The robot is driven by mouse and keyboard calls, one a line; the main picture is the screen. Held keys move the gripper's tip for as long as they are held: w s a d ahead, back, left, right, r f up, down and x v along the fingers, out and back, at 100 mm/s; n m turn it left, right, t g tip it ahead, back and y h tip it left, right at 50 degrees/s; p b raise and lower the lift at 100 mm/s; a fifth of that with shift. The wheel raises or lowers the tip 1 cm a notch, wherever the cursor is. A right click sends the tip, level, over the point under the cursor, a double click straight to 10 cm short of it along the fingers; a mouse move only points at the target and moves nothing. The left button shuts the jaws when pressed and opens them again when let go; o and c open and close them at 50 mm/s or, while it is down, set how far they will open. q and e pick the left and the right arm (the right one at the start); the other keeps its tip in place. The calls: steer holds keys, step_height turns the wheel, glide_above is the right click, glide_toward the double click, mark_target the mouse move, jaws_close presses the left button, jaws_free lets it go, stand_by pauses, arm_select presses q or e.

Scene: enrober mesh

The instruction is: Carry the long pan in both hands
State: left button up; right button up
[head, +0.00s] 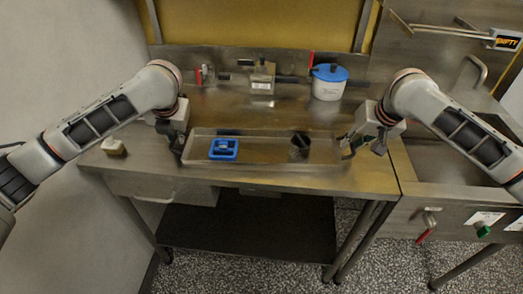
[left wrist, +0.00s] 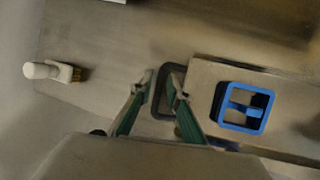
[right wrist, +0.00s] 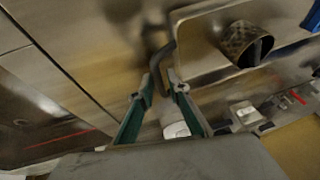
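The long pan (head: 270,164) is a shallow metal tray lying lengthwise across the front of the metal counter; I cannot tell whether it touches the counter. It holds a blue square-framed item (head: 223,149) at its left and a dark open cylinder (head: 299,146) towards its right. My left gripper (head: 178,150) is at the left end, its fingers closed in around the dark loop handle (left wrist: 182,66). My right gripper (head: 350,148) is at the right end, its fingers likewise closed in around that handle (right wrist: 158,55). The fingers partly hide both handles.
A white tub with a blue lid (head: 329,84) and a metal container (head: 262,78) stand at the back. A white-handled brush (head: 113,147) lies on the counter left of the pan. A sink-like basin (head: 450,165) adjoins at the right.

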arm_select(q)
steer(key=shift+w+a+f, duration=0.1)
steer(key=shift+w+f, duration=0.05)
steer(key=shift+f, duration=0.3)
arm_select(e)
steer(key=shift+w+a+f, duration=0.1)
steer(key=shift+w+f, duration=0.05)
steer(key=shift+f, duration=0.3)
arm_select(q)
jaws_close()
arm_select(e)
jaws_close()
arm_select(q)
steer(key=shift+r, duration=0.2)
arm_select(e)
steer(key=shift+r, duration=0.2)
